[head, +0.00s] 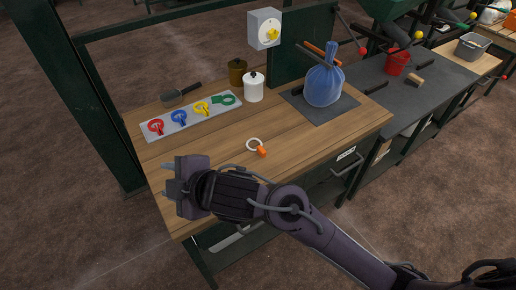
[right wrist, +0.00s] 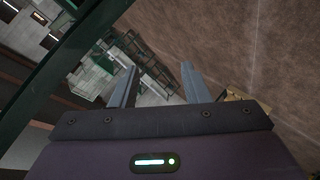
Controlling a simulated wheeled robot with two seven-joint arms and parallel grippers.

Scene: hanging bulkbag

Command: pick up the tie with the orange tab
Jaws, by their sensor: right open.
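The tie with the orange tab (head: 262,151) lies on the wooden bench top (head: 300,145), near its front edge. Its pale loop (head: 252,143) rests to the upper left of the tab. My right gripper (head: 168,178) is over the bench's front left corner, left of the tie and apart from it. In the right wrist view its two fingers (right wrist: 160,85) are spread with nothing between them. The tie does not show in the right wrist view. My left gripper is in neither view.
A board with red, blue, yellow and green ties (head: 192,115) lies behind my gripper. A white jar (head: 253,88), a brown jar (head: 237,72), a scoop (head: 181,92) and a blue tied bag (head: 323,84) on a dark mat stand farther back. Bench around the tie is clear.

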